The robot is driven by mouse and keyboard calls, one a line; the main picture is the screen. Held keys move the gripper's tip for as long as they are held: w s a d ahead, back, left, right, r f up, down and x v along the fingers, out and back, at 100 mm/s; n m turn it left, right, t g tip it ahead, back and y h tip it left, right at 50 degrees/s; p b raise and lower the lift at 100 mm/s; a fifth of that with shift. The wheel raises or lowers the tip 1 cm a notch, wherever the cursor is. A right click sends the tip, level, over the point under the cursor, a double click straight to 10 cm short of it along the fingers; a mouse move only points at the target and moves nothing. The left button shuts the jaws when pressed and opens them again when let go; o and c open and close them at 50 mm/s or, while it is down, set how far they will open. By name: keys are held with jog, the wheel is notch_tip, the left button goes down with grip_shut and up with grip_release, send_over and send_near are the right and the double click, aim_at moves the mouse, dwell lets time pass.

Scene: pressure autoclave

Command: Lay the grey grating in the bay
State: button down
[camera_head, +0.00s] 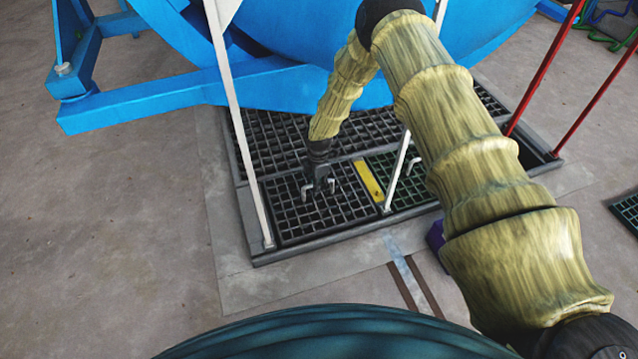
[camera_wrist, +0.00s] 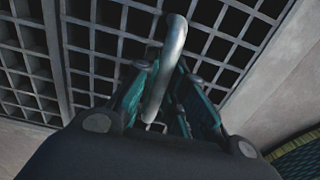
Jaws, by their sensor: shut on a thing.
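The grey grating (camera_head: 290,222) is a dark square mesh panel at the front left of the floor frame (camera_head: 345,232). It appears to lie level within the front-left bay; I cannot tell whether it is fully seated. My gripper (camera_head: 318,186) points down over it and is shut on its upright metal handle. In the wrist view, the handle (camera_wrist: 172,55) stands between the fingers of my gripper (camera_wrist: 160,85), with the grating (camera_wrist: 100,45) behind. The fingers hide part of the panel.
A yellow strip (camera_head: 368,180) and a green grating (camera_head: 408,192) with its own handle lie to the right. White posts (camera_head: 240,130) and red posts (camera_head: 545,70) rise around the frame. A blue vessel (camera_head: 300,50) and its blue stand (camera_head: 140,105) stand behind. Concrete floor at left is clear.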

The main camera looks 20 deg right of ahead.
jog(key=shift+w+f+b, duration=0.1)
jog(key=shift+f+b, duration=0.25)
jog(key=shift+f, duration=0.45)
dwell(0.4)
jog(key=c, duration=1.4)
grip_release()
jog(key=shift+f, duration=0.1)
notch_tip(320, 180, up, 12)
jog(key=shift+r, duration=0.1)
